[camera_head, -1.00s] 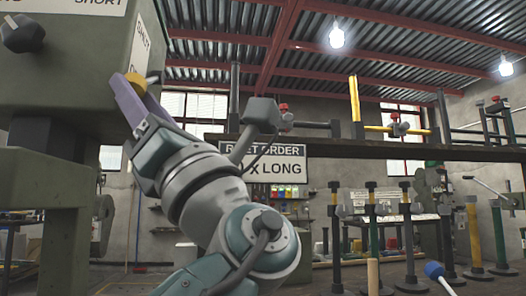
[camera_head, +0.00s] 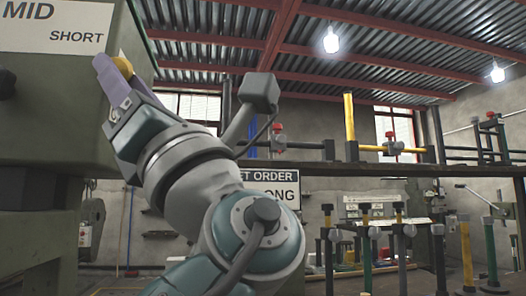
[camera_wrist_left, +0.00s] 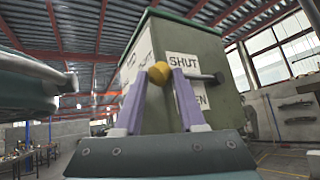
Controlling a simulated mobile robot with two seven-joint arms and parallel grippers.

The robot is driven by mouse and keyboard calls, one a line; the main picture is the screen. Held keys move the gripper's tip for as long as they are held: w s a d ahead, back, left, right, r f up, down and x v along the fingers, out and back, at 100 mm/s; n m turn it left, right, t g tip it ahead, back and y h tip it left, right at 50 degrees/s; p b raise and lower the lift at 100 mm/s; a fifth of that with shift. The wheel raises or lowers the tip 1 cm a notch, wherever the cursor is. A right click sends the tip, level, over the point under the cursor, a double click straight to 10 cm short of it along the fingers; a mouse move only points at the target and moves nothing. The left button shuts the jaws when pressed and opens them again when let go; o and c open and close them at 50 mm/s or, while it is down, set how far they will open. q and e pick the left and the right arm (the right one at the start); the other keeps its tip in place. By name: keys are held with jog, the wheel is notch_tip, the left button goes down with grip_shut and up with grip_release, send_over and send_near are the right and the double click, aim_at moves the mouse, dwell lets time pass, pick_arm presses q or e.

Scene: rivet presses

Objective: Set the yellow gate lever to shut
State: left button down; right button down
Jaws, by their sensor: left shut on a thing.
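The yellow gate lever's round knob (camera_head: 122,65) shows at the right corner of the big green press housing (camera_head: 60,120). My left gripper (camera_head: 116,78) is shut on this knob, its purple fingers on either side of it. In the left wrist view the yellow knob (camera_wrist_left: 159,72) sits between the two fingertips. A white SHUT label (camera_wrist_left: 183,62) is on the housing face just right of the knob. A lower label ending in EN is partly hidden by a finger. The lever's arm is mostly hidden. My right gripper is not in view.
A dark rod (camera_wrist_left: 208,78) sticks out right of the fingers. A MID/SHORT sign (camera_head: 58,25) is on the housing front. A shelf (camera_head: 390,170) with clamp-like tools and a RIVET ORDER sign (camera_head: 282,186), partly covered by my arm, are to the right. Several posts stand at lower right.

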pick_arm(q)
jog(key=shift+s+d+r+n+g+y, duration=0.1)
jog(key=shift+s+r+n+g+y, duration=0.25)
jog(key=shift+r, duration=0.3)
jog(key=c, duration=0.9)
grip_release()
jog(key=o, duration=0.4)
jog(key=shift+s+f, duration=0.1)
jog(key=shift+f, duration=0.05)
jog(key=shift+f, duration=0.15)
